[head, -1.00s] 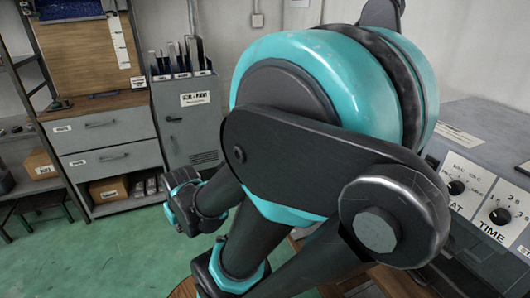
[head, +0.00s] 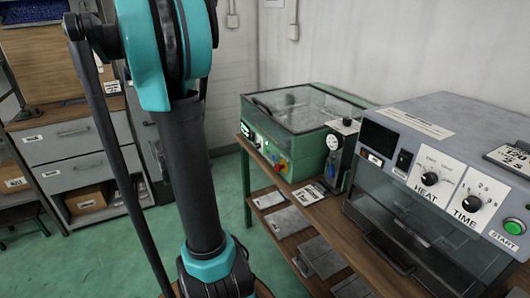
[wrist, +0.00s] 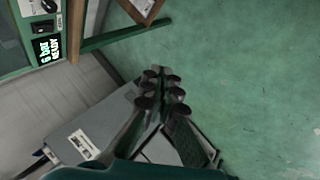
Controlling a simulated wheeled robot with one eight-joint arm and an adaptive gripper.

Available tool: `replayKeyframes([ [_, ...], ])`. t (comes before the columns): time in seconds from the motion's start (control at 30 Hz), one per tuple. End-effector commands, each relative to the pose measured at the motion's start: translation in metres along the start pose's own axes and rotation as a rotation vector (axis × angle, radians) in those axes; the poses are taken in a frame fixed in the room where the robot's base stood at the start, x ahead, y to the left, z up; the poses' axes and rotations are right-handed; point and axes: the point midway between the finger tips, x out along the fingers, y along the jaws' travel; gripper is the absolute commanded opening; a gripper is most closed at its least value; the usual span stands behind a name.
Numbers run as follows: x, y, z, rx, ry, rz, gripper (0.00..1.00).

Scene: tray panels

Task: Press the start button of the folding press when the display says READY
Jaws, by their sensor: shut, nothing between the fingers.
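The grey machine (head: 450,130) at the right of the head view has HEAT and TIME knobs and a green START button (head: 514,227). Its display window (head: 379,139) is dark, with no readable text. In the wrist view, a small lit display (wrist: 47,50) on green equipment at upper left appears to read "6 bar READY", turned sideways. I cannot tell which machine is the folding press. My gripper (wrist: 161,88) is shut and empty in the wrist view, over green floor and a grey cabinet top. The head view does not show its fingertips.
A green machine with a clear lid (head: 300,108) stands on the wooden bench (head: 337,214), left of the grey machine. A drawer cabinet (head: 75,150) stands at left. Green floor (head: 110,255) is open between.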

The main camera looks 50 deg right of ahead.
Motion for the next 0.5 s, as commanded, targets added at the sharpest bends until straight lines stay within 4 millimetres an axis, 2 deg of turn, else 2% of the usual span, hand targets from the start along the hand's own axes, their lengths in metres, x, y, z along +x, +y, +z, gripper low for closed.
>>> replayKeyframes([
  [0.03, 0.018, 0.024, -0.002, -0.022, -0.030, 0.042, 0.00],
  [0.2, 0.068, 0.091, 0.006, -0.121, -0.128, 0.165, 0.00],
  [0.3, 0.091, 0.120, 0.014, -0.169, -0.182, 0.214, 0.00],
  [0.4, 0.108, 0.140, 0.021, -0.204, -0.222, 0.246, 0.00],
  [0.5, 0.117, 0.151, 0.026, -0.226, -0.245, 0.264, 0.00],
])
